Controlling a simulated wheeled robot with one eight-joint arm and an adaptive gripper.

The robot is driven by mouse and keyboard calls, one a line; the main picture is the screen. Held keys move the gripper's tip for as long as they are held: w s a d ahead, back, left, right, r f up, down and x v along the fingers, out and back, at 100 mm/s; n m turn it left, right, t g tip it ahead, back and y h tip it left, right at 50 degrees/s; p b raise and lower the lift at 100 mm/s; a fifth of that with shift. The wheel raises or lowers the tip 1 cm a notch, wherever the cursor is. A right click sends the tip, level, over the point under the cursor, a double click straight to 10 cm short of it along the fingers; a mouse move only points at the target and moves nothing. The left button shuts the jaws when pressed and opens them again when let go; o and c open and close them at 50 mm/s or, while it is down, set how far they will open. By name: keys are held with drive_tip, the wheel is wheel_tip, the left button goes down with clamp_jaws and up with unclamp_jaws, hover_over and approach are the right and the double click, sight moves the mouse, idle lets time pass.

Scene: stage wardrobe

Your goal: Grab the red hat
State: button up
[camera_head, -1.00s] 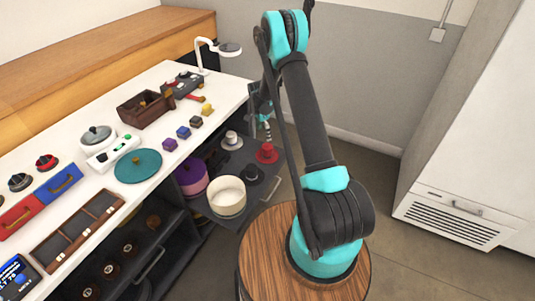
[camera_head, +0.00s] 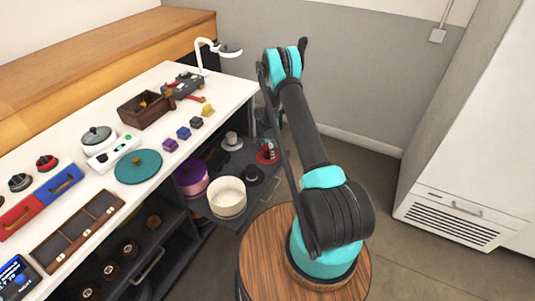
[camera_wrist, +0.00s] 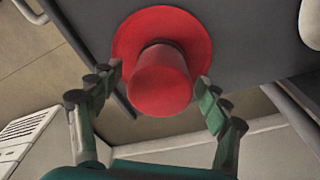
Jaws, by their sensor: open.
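The red hat (camera_wrist: 162,68) has a wide flat brim and a tall crown with a dark band. In the wrist view its crown points towards me, and its brim lies against a dark grey surface. My gripper (camera_wrist: 160,84) is open, with one green-padded finger on each side of the crown. I cannot tell whether either finger touches it. In the head view the red hat (camera_head: 262,157) sits at the right end of the dark open drawer, partly hidden by my arm.
The drawer (camera_head: 236,216) also holds a cream hat (camera_head: 227,197), a purple hat (camera_head: 191,177), a black hat (camera_head: 252,175) and a light grey hat (camera_head: 231,139). The white table (camera_head: 75,142) above carries several objects. Open floor lies to the right.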

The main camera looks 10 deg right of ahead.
drive_tip(key=shift+d+f, duration=0.1)
drive_tip(key=shift+f, duration=0.7)
drive_tip(key=c, duration=1.2)
drive_tip(key=shift+c, duration=0.2)
drive_tip(key=shift+r, duration=0.1)
